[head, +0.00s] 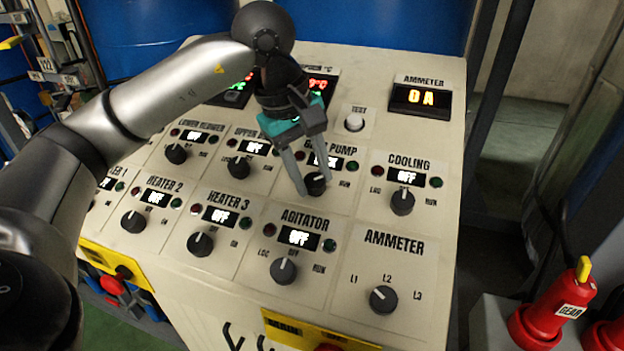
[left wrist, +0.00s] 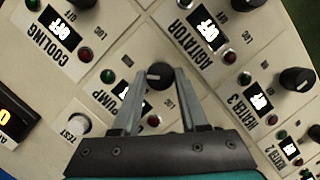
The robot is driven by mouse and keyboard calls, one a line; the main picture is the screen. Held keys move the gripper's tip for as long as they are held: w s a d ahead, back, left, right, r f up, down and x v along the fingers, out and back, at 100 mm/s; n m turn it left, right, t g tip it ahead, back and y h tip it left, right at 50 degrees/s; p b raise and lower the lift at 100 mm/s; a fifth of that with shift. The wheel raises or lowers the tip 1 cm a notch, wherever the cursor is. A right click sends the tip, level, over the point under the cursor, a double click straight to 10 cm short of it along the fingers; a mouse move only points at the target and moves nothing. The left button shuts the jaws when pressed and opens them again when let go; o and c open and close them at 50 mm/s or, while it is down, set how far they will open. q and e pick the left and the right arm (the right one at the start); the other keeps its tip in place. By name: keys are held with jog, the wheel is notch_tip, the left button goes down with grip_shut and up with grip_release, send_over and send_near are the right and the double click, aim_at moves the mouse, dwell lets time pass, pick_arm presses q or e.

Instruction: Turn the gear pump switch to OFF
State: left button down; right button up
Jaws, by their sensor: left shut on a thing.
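The gear pump switch is a black round knob (head: 316,186) on the sloped cream control panel (head: 440,150), under the partly hidden GEAR PUMP label. My left gripper (head: 311,181) reaches down from above with its two grey fingers on either side of this knob, shut on it. In the left wrist view the knob (left wrist: 160,75) shows between the fingertips, its white mark pointing to the left of the picture. The small gear pump display (head: 326,161) is lit but partly covered by a finger, so its word cannot be read in full. My right gripper is not in view.
The cooling knob (head: 402,201) is close on the right, and the agitator knob (head: 283,270) is below. The white test button (head: 354,122) sits above. The ammeter display (head: 421,98) reads 0A. Red valve-like parts (head: 549,314) stand at the lower right.

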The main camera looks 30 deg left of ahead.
pick_arm(q)
jog(key=n+b, duration=0.2)
jog(key=n+t+b, duration=0.1)
jog(key=n+b, duration=0.1)
jog(key=n, duration=0.1)
jog(key=shift+s+a+f+t+h+b, duration=0.1)
jog(key=shift+s+f+t+h+b, duration=0.1)
jog(key=shift+t+h+b, duration=0.1)
jog(key=shift+r+n+t+b, duration=0.1)
jog(key=shift+n+t+b, duration=0.5)
jog(key=shift+n+b, duration=1.15)
jog(key=shift+n+p, duration=0.5)
jog(key=shift+n, duration=0.05)
jog(key=shift+c, duration=2.2)
grip_release()
jog(key=p+v, duration=0.3)
jog(key=v, duration=1.2)
jog(key=shift+r, duration=0.15)
